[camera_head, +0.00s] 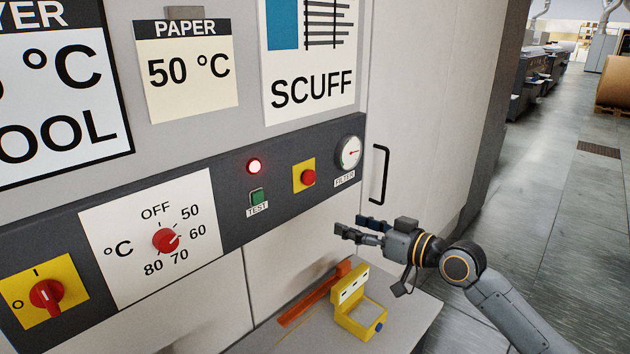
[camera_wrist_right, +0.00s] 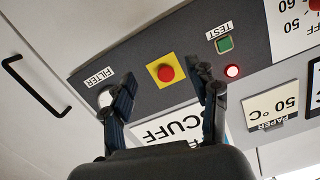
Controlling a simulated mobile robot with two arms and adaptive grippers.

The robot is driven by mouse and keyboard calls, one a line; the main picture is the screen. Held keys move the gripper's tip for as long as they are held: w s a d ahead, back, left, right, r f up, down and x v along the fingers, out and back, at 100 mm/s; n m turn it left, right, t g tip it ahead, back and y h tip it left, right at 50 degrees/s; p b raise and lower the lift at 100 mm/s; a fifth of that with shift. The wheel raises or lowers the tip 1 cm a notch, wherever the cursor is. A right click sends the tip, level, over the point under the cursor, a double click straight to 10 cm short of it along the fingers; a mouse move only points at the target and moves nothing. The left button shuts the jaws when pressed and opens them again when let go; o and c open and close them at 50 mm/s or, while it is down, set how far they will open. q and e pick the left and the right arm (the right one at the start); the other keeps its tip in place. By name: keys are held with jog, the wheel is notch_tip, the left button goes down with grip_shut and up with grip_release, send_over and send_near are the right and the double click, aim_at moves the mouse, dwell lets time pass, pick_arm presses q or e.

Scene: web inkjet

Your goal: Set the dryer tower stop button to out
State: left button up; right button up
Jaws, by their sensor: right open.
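The stop button (camera_head: 308,177) is a round red mushroom button on a square yellow plate in the dark control strip of the dryer tower. It also shows in the right wrist view (camera_wrist_right: 166,73), framed between the two fingertips. Whether it is in or out is hard to tell. My right gripper (camera_head: 351,227) is open and empty, to the lower right of the button in the head view and apart from it. My left gripper is not in view.
Nearby are a red lamp (camera_head: 255,167), lit, a green test button (camera_head: 257,197), a filter gauge (camera_head: 349,153), a dial (camera_head: 166,241) and a rotary switch (camera_head: 47,295). A black handle (camera_head: 380,174) sticks out at right. A yellow tool (camera_head: 359,317) lies on the ledge below.

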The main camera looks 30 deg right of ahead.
aim_at(311, 179)
notch_tip(311, 179, up, 6)
jog(key=w+d+t, duration=0.1)
jog(key=d, duration=0.1)
jog(key=shift+m, duration=0.3)
jog(key=p+x, duration=0.5)
jog(key=x, duration=0.7)
jog(key=shift+a, duration=0.15)
jog(key=shift+x, duration=0.75)
jog(key=shift+c, duration=0.5)
